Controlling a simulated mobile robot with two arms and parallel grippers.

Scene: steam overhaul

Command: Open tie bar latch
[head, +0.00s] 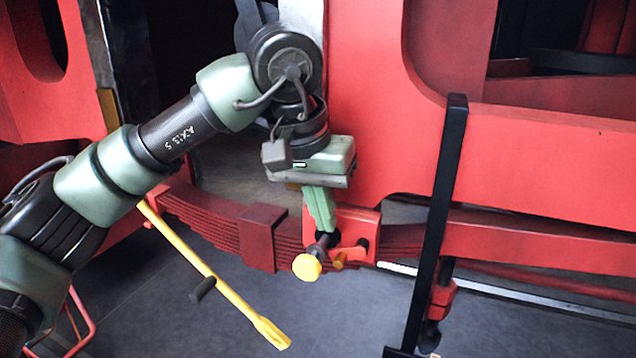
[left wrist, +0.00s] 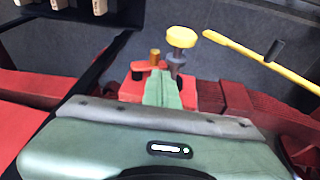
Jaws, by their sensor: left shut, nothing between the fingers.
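A yellow round knob (head: 306,267) on a dark stem sits at the red bracket (head: 367,222) beside the leaf spring; it looks like the latch handle. A brass pin (head: 350,257) sticks out to its right. My left gripper (head: 320,222) points down at the bracket with its green fingers shut and empty, just above the knob's stem; whether they touch it I cannot tell. In the left wrist view the knob (left wrist: 181,37) is just right of the fingertips (left wrist: 162,85), and the brass pin (left wrist: 155,57) is beyond them. My right gripper is not in view.
A yellow bar (head: 235,298) with a black grip slants down at left. A black upright bar (head: 440,200) stands to the right. Grey floor (head: 140,310) is open below.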

